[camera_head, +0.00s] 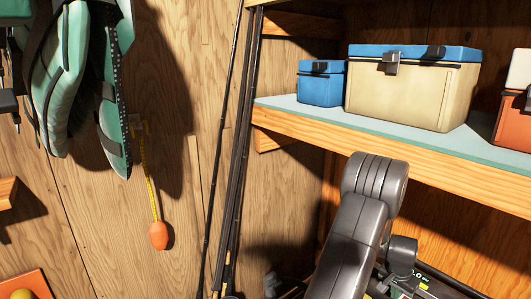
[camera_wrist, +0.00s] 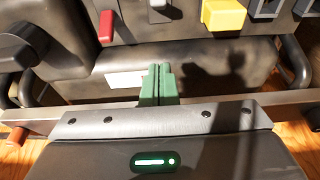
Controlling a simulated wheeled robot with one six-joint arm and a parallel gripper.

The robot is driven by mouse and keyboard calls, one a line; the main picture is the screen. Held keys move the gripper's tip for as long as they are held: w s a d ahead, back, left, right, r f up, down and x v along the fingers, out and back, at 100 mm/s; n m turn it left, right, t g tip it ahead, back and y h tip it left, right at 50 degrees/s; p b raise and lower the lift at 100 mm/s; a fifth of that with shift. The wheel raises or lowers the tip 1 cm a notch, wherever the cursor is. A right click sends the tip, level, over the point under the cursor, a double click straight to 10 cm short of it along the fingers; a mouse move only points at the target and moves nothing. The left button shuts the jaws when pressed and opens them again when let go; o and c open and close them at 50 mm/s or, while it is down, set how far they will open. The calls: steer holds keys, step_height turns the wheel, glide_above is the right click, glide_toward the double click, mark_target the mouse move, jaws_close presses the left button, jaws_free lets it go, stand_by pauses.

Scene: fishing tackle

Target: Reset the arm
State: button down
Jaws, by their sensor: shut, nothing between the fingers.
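My gripper (camera_wrist: 158,84) shows in the wrist view as two green fingers pressed together at the middle, with nothing between them. They point away from the grey bar of the gripper's housing. In the head view my grey arm (camera_head: 350,235) rises folded at the lower right, its elbow in front of the shelf's edge. The gripper itself cannot be made out in the head view.
A wooden shelf (camera_head: 395,150) above the arm bears a small blue box (camera_head: 321,84), a beige box with a blue lid (camera_head: 410,92) and an orange box (camera_head: 513,120). Fishing rods (camera_head: 235,150) lean left of the arm. An orange float (camera_head: 159,236) and teal vest (camera_head: 62,75) hang on the wall.

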steer(key=shift+r, duration=0.35)
